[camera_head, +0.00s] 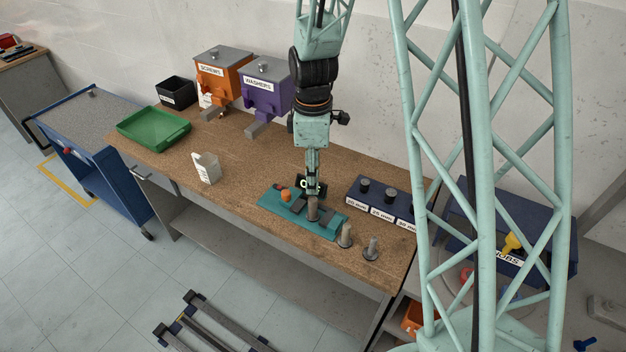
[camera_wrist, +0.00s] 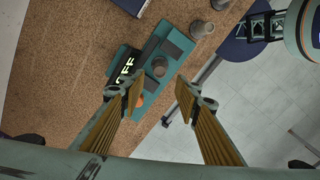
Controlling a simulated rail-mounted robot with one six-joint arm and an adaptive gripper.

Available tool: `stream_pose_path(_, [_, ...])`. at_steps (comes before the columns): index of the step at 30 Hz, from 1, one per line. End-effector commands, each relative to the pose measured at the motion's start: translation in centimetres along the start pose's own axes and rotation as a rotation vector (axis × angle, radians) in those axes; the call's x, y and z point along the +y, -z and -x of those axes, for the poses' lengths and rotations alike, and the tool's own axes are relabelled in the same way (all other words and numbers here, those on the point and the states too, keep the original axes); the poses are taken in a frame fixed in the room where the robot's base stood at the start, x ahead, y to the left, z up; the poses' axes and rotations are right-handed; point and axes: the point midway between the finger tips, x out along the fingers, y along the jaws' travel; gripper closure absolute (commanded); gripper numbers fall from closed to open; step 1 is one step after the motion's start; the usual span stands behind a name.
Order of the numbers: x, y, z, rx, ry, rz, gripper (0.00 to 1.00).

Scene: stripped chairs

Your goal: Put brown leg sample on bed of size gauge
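The size gauge is a teal plate (camera_head: 277,206) with dark blocks, an orange knob (camera_head: 286,195) and a small black display reading "OFF" (camera_wrist: 125,68). A grey-brown cylindrical leg sample (camera_head: 313,209) stands upright on its bed between the dark blocks; it also shows in the wrist view (camera_wrist: 160,67). My gripper (camera_head: 312,186) is above the gauge, close over this sample. In the wrist view my gripper (camera_wrist: 159,90) has its fingers wide apart with nothing between them. Two similar greyish samples, one (camera_head: 345,236) and another (camera_head: 372,249), stand on the bench right of the gauge.
A dark blue labelled rack (camera_head: 378,208) with black knobs stands behind right of the gauge. A white holder (camera_head: 206,168), green tray (camera_head: 153,128), orange screws bin (camera_head: 222,78) and purple washers bin (camera_head: 264,88) are left. The bench's front edge lies close to the samples.

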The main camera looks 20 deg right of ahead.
Motion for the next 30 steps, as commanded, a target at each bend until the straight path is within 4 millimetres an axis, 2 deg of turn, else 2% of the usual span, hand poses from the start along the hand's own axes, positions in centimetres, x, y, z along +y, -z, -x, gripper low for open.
stream_pose_path(21, [0.0,0.0,0.1,0.001,-0.002,-0.002,0.70])
stream_pose_path(26, [-0.2,-0.1,1.1,0.003,-0.008,-0.019,0.70])
stream_pose_path(30, [-0.6,-0.2,2.8,0.008,-0.019,-0.052,0.70])
